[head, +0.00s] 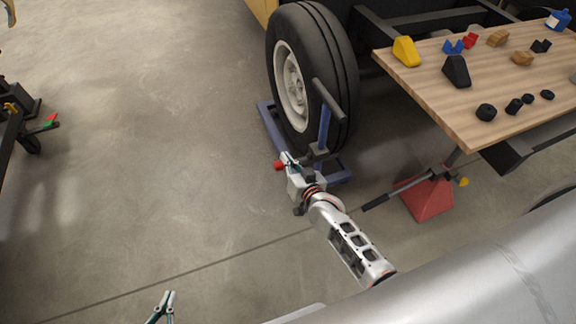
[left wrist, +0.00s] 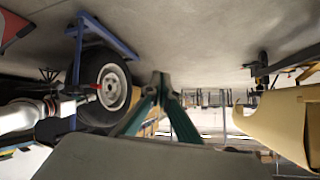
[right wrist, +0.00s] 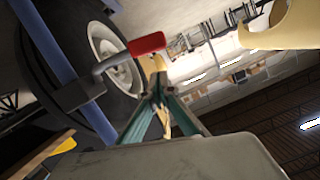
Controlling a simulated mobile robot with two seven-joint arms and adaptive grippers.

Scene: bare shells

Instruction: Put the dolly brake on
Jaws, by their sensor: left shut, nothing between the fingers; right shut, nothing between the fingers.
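The blue wheel dolly (head: 268,125) sits around the foot of a big black tyre (head: 345,70). Its brake lever has a red grip (head: 279,166), low at the dolly's near end. My right gripper (head: 288,160) is shut and empty, close beside the red grip. In the right wrist view the red grip (right wrist: 147,43) on its grey crank lies just beyond my shut fingertips (right wrist: 157,88); I cannot tell whether they touch. My left gripper (head: 168,300) is shut and empty, low over bare floor, well away from the dolly. The left wrist view also shows the dolly frame (left wrist: 105,38).
A wooden table (head: 440,95) with small blocks and black knobs stands at the right. A red wedge-shaped stand (head: 428,195) with a dark bar is right of my right arm. Dark equipment (head: 25,105) is at the far left. The floor between is clear.

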